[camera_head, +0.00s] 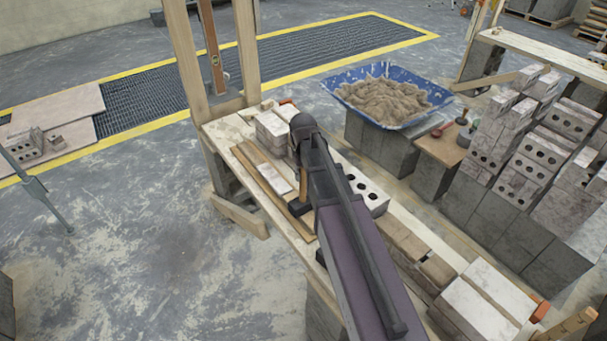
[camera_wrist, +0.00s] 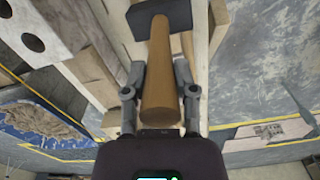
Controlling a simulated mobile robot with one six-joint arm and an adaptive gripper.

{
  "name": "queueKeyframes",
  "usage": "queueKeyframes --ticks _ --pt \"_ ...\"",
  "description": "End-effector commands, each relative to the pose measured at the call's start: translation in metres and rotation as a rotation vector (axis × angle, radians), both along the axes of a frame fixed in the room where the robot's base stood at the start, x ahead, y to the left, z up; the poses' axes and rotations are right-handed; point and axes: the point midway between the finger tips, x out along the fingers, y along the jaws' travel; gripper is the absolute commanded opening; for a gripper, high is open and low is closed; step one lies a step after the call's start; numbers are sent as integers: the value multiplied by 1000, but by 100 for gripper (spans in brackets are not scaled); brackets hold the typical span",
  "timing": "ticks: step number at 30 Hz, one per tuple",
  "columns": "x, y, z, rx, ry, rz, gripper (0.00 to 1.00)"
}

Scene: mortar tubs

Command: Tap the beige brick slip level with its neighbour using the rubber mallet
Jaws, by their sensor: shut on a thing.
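My gripper (camera_wrist: 160,92) is shut on the wooden handle of the rubber mallet (camera_wrist: 160,60), with one finger on each side of it. The mallet's black head (camera_wrist: 162,17) is at the top of the wrist view, beyond the fingertips. In the head view the handle (camera_head: 303,181) hangs down below my wrist, and the black head (camera_head: 299,207) is low over the bench. Beige brick pieces (camera_head: 405,241) lie in a row on the bench, right of my arm. I cannot tell which is the slip or whether it sits proud; my arm hides part of the row.
The wooden bench (camera_head: 245,165) carries stacked pale bricks (camera_head: 270,130) and a holed brick (camera_head: 368,196) close to my arm. A wooden post frame (camera_head: 188,60) rises behind. A blue tub of mortar (camera_head: 385,97) and brick stacks (camera_head: 515,190) stand to the right. Open floor lies left.

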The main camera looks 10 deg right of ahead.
Motion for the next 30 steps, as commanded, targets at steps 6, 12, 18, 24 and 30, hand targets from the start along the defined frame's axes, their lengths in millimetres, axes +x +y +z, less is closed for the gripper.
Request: queueKeyframes --ticks 6,12,18,24,30 --pt "-1 2 0 0 0 0 0" --pt "-1 2 2 0 0 0 0" --pt "-1 2 16 0 0 0 0" --pt "-1 2 35 0 0 0 0" --pt "-1 2 42 0 0 0 0"
